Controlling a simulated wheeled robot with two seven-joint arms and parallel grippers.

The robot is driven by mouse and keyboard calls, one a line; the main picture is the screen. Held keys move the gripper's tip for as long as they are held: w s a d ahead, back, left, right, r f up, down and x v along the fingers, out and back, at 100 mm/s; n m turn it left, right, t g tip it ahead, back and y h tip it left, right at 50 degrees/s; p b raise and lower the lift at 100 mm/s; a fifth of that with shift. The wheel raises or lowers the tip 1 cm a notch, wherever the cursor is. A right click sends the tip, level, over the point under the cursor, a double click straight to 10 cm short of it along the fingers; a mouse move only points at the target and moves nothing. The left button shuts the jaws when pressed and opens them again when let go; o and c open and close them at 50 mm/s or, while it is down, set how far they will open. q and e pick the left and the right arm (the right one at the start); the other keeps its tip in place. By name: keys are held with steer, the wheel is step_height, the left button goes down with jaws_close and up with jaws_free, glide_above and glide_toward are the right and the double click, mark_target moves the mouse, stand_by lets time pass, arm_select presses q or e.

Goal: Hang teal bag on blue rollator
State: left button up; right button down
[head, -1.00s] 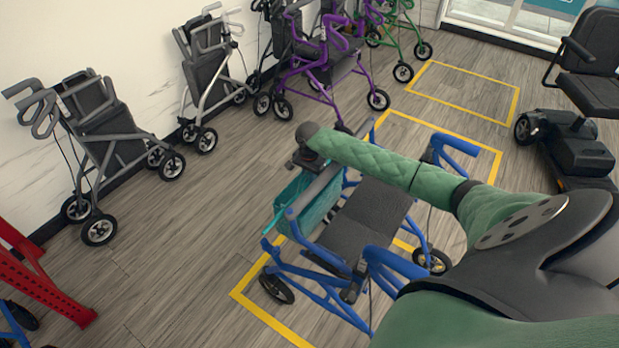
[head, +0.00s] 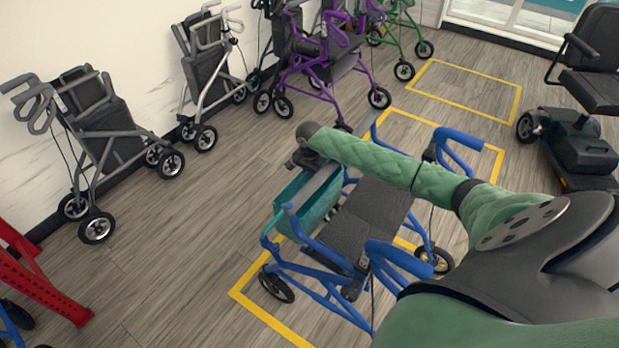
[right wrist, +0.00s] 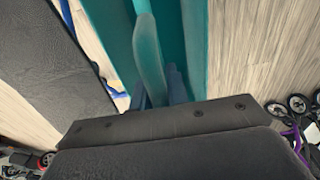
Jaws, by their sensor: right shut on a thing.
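The blue rollator (head: 375,220) stands inside a yellow floor outline, its dark seat facing up. The teal bag (head: 305,203) is at its far left side, beside the grey bar and blue frame; I cannot tell whether they touch. In the right wrist view the teal bag (right wrist: 205,45) hangs open below my gripper, with its teal strap (right wrist: 148,60) running up to the fingers. My right gripper (right wrist: 160,100) is shut on the strap. In the head view its fingertips are mostly hidden behind my wrist. My left gripper is not in view.
Grey rollators (head: 105,135) and a purple rollator (head: 325,65) stand along the wall. A red frame (head: 45,285) is at lower left. A black scooter (head: 580,140) stands at right. The floor left of the blue rollator is clear.

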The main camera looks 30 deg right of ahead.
steer(key=shift+f, duration=0.25)
steer(key=shift+r, duration=0.1)
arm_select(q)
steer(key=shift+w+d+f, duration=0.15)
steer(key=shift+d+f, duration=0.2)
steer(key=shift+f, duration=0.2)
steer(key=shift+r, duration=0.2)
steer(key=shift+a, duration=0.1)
arm_select(e)
steer(key=shift+f, duration=0.25)
steer(key=shift+f, duration=0.5)
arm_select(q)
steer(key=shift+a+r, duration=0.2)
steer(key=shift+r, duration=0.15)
arm_select(e)
steer(key=shift+f, duration=0.2)
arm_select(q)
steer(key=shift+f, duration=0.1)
arm_select(e)
steer(key=shift+f, duration=0.1)
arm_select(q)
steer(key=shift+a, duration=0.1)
arm_select(e)
steer(key=shift+f, duration=0.2)
